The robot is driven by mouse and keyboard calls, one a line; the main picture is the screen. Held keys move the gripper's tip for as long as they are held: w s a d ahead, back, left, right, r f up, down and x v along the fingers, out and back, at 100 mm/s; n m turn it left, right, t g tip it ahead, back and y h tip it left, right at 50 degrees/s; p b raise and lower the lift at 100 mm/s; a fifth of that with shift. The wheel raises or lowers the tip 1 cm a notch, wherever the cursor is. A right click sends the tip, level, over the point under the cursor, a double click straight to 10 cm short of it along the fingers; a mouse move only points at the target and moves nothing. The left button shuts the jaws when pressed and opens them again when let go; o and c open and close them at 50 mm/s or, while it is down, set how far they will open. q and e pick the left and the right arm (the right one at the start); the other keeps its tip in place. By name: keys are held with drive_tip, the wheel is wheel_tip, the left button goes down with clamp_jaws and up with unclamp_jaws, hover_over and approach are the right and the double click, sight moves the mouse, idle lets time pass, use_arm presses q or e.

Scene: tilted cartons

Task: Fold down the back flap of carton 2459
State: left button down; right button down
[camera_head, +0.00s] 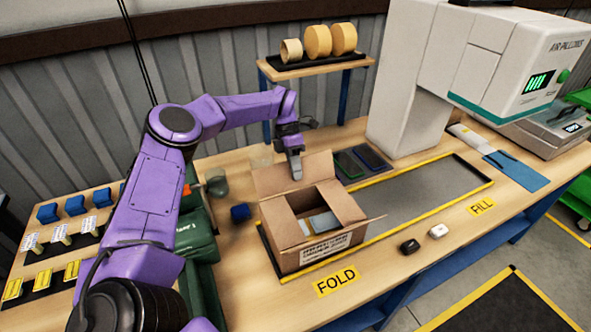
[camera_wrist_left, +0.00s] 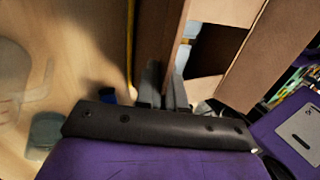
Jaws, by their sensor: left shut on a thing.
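A brown carton (camera_head: 290,250) stands at the FOLD end of the marked lane. A printed label is on its front, too small to read the number. Its back flap (camera_head: 265,180) stands up at the rear. Its side flaps lie spread, and light-coloured contents (camera_head: 319,222) show through the opening. My left gripper (camera_head: 296,172) points down at the top of the back flap and is shut on it. In the left wrist view the fingers (camera_wrist_left: 165,88) meet the cardboard (camera_wrist_left: 172,35) edge-on. My right gripper is out of view.
Dark trays (camera_head: 360,162) lie behind the carton to the right. The grey lane (camera_head: 420,195) further right is clear.

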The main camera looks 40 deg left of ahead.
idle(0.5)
use_arm(q)
drive_tip(key=shift+s+d+r+t+y+b, duration=0.1)
drive_tip(key=shift+s+d+t+y+b, duration=0.1)
drive_tip(key=shift+d+t+y+b, duration=0.3)
drive_tip(key=shift+s+d+r+t+y+b, duration=0.1)
drive_tip(key=shift+s+d+t+y+b, duration=0.1)
drive_tip(key=shift+y+b, duration=0.5)
drive_tip(key=shift+s+d+r+t+y+b, duration=0.15)
drive_tip(key=shift+d+t+y+b, duration=0.15)
drive_tip(key=shift+y, duration=0.35)
drive_tip(key=shift+s+d+f+t+y+b, duration=0.1)
drive_tip(key=shift+d+t+y+b, duration=0.2)
drive_tip(key=shift+y, duration=0.3)
drive_tip(key=shift+s+d+r+t+y+b, duration=0.1)
drive_tip(key=shift+s+d+t+y+b, duration=0.1)
drive_tip(key=shift+t+y, duration=0.35)
drive_tip(key=c, duration=1.3)
unclamp_jaws()
drive_tip(key=r, duration=0.3)
drive_tip(key=d+r+b, duration=0.1)
drive_tip(key=r, duration=0.6)
drive_tip(key=shift+s+d+r, duration=0.2)
drive_tip(key=shift+s, duration=0.2)
